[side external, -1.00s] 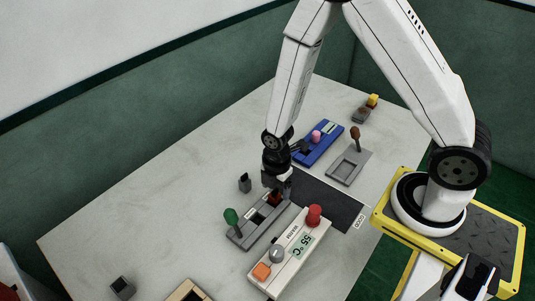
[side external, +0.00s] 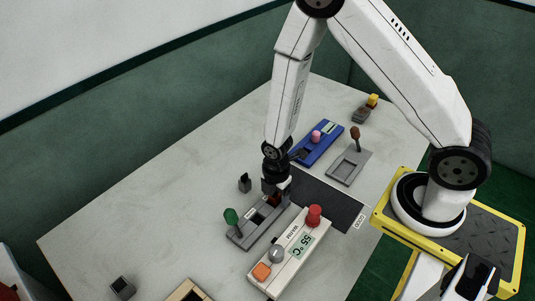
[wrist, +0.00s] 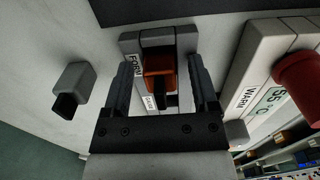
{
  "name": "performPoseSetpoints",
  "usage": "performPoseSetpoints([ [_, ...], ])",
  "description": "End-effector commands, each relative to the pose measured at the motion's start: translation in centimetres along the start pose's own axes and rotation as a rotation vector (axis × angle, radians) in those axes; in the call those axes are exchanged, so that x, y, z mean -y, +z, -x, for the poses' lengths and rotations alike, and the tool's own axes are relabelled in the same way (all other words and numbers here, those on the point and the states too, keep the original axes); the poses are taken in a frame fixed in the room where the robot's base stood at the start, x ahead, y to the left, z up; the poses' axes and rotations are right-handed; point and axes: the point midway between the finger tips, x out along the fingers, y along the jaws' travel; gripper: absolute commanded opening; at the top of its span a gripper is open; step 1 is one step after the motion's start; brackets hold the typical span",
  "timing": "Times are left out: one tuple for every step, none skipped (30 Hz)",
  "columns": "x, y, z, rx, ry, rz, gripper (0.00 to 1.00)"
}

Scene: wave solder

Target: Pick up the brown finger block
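A red-brown block (wrist: 160,72), the only brown block near my gripper, sits in the slot of a grey fixture labelled "FORM" (wrist: 187,43). In the side view the grey fixture (side external: 245,238) lies on the table, and the block is mostly hidden behind my gripper (side external: 274,194). In the wrist view my gripper (wrist: 160,76) is open, with one finger on each side of the block. Visible gaps separate the fingers from the block. A dark slot or part shows just below the block.
A white panel (side external: 288,262) with a red button (side external: 314,214) lies close on the right. A small grey block (side external: 244,183) stands to the left.

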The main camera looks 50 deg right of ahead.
Motion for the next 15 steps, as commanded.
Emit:
performPoseSetpoints([
  [0.0,0.0,0.01,0.0,0.0,0.0,0.57],
  [0.0,0.0,0.01,0.0,0.0,0.0,0.47],
  [0.0,0.0,0.01,0.0,0.0,0.0,0.35],
  [0.0,0.0,0.01,0.0,0.0,0.0,0.25],
  [0.0,0.0,0.01,0.0,0.0,0.0,0.16],
  [0.0,0.0,0.01,0.0,0.0,0.0,0.03],
  [0.0,0.0,0.01,0.0,0.0,0.0,0.0],
  [0.0,0.0,0.01,0.0,0.0,0.0,0.0],
  [0.0,0.0,0.01,0.0,0.0,0.0,0.0],
  [0.0,0.0,0.01,0.0,0.0,0.0,0.0],
  [0.0,0.0,0.01,0.0,0.0,0.0,0.0],
  [-0.01,0.0,0.02,0.0,0.0,0.0,0.0],
  [-0.01,0.0,0.02,0.0,0.0,0.0,0.0],
  [-0.01,0.0,0.02,0.0,0.0,0.0,0.0],
  [-0.01,0.0,0.02,0.0,0.0,0.0,0.0],
])
